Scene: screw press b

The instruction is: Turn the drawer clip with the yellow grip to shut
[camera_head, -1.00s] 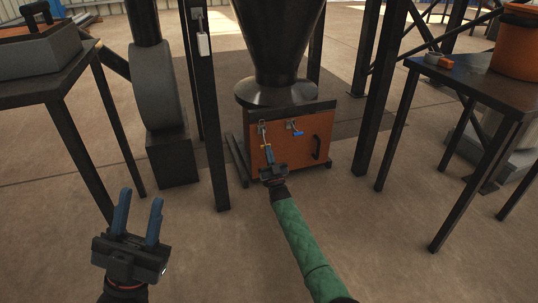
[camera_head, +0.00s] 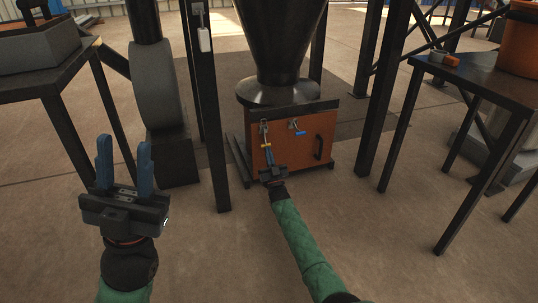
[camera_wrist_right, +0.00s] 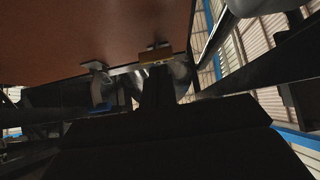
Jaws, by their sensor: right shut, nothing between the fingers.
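The orange drawer (camera_head: 292,152) sits under the dark hopper. Its left clip has a yellow grip (camera_head: 266,146), which hangs low on the drawer's front; this grip also shows in the right wrist view (camera_wrist_right: 155,58). A second clip with a blue grip (camera_head: 299,133) is to its right and shows in the right wrist view (camera_wrist_right: 100,107). My right gripper (camera_head: 268,156) is shut and empty, its blue fingertips just below the yellow grip. Whether they touch it I cannot tell. My left gripper (camera_head: 125,147) is open and empty, far from the drawer.
A black post (camera_head: 205,110) stands left of the drawer and another (camera_head: 379,95) stands right of it. A table (camera_head: 480,72) with an orange bucket (camera_head: 517,45) is at the right. A dark table (camera_head: 45,82) is at the left. The floor before the drawer is clear.

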